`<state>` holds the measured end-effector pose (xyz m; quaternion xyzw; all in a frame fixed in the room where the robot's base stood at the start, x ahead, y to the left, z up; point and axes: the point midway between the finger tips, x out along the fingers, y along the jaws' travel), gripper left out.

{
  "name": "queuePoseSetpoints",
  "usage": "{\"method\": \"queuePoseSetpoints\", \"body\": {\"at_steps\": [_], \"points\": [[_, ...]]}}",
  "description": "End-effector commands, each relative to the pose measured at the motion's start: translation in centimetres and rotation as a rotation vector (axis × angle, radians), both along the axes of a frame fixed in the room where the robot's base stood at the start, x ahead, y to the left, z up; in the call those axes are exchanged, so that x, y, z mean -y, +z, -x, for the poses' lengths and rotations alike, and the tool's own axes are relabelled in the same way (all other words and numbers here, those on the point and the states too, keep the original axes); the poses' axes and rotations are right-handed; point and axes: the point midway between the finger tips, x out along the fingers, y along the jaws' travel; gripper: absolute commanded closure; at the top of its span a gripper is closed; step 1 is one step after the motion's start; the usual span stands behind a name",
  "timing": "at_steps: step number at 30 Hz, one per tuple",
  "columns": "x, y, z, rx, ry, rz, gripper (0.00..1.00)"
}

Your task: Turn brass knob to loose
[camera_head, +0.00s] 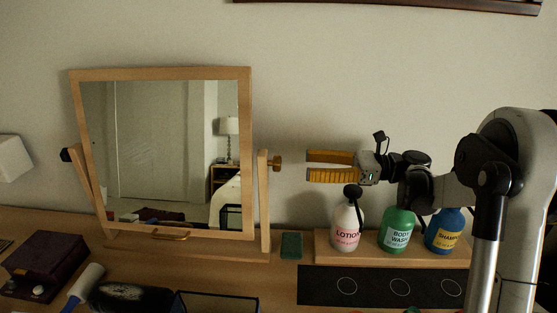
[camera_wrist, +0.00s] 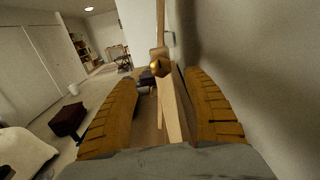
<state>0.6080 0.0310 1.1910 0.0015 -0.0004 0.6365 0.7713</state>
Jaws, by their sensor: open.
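A wood-framed tilting mirror (camera_head: 160,74) stands on the dresser, held between two wooden posts. The brass knob (camera_head: 275,163) is on the outer side of its right post. In the wrist view the knob (camera_wrist: 156,65) shows ahead, between the two fingers and above the gap's middle. My gripper (camera_head: 308,166) has yellow-brown ribbed fingers, is open and empty, and points left toward the knob with a small gap between. A dark knob (camera_head: 66,155) is on the left post.
Lotion (camera_head: 345,228), body wash (camera_head: 397,232) and shampoo (camera_head: 444,232) bottles stand on a wooden riser below my arm. A green sponge (camera_head: 291,246) lies by the mirror base. A dark red box (camera_head: 45,262) is at left. The wall is close behind.

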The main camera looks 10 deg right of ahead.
Motion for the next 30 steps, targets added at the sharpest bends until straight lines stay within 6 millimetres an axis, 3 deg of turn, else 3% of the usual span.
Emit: {"method": "queuePoseSetpoints", "body": {"at_steps": [6,12,24,25,30], "points": [[-4.6,-0.2,-0.9,0.001,0.002,0.001,0.41],[-7.4,-0.2,-1.4,0.002,0.000,0.002,0.41],[-8.3,0.0,-1.6,0.002,-0.002,0.002,0.41],[-8.3,0.0,-1.6,0.002,-0.002,0.002,0.46],[-8.3,0.0,-1.6,0.003,-0.002,0.003,0.95]]}}
